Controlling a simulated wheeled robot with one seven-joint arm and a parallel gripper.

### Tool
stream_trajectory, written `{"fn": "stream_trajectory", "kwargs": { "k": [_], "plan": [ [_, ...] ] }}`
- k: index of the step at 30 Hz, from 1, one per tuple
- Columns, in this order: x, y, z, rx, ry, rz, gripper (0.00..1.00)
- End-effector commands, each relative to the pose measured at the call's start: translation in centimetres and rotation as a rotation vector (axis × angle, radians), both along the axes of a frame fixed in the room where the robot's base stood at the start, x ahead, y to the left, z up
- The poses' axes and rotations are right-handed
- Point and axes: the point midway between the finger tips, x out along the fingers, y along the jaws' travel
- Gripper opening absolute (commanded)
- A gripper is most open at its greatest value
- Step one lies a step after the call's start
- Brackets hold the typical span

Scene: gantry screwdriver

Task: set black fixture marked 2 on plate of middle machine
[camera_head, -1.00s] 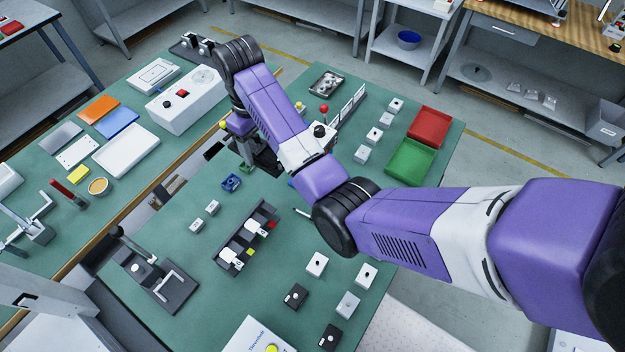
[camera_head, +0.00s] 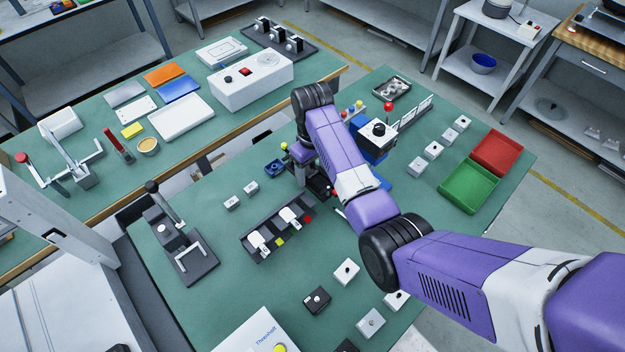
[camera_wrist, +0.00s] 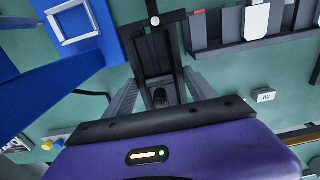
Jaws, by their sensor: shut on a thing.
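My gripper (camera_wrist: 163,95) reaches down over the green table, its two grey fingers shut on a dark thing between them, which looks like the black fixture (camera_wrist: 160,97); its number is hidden. In the head view my gripper (camera_head: 318,187) is between the black rack and the blue machine (camera_head: 372,150), partly hidden by my arm. In the wrist view a dark upright frame with a white round knob (camera_wrist: 153,20) stands just beyond the fingers; I cannot tell if it is the middle machine. Its plate is not clearly visible.
The black rack (camera_head: 262,243) holds white pieces. A black block (camera_head: 316,300) and several white blocks lie at the front. A lever press (camera_head: 178,240) stands at left; red (camera_head: 496,151) and green (camera_head: 468,186) trays lie right. A blue part with a white square (camera_wrist: 72,22) is close by.

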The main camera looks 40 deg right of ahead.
Motion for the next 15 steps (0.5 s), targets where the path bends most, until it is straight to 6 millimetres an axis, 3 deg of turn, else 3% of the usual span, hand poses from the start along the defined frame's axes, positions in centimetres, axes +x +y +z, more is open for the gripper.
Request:
{"fn": "stream_trajectory", "kwargs": {
  "k": [15],
  "plan": [
    [0.1,0.0,-4.6,-0.001,-0.002,-0.001,0.0]
  ]
}}
